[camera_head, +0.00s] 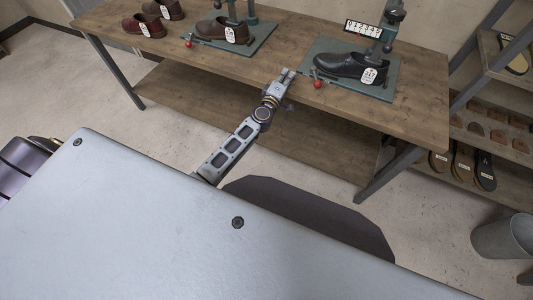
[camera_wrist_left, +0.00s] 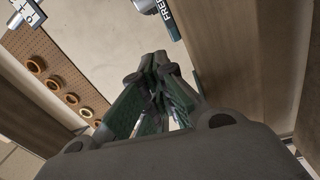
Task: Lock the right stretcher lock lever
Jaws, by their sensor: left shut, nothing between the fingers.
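The right stretcher (camera_head: 383,75) stands on a green base plate at the right of the workbench, with a tagged black shoe (camera_head: 345,67) on it. Its lock lever (camera_head: 318,84) ends in a red ball at the plate's left front, near the toe. My left gripper (camera_head: 287,75) is shut and empty, over the bench's front edge, to the left of the red ball and apart from it. In the left wrist view, its dark green fingers (camera_wrist_left: 150,95) are together; neither the lever nor the shoe can be made out there. My right gripper is not in view.
A second stretcher with a brown shoe (camera_head: 222,30) and a red-ball lever (camera_head: 188,44) stands further left. Loose brown shoes (camera_head: 143,24) lie beyond it. A shelf rack (camera_head: 500,60) and grey bin (camera_head: 502,237) are at the right. Bare wood (camera_head: 260,66) separates the two plates.

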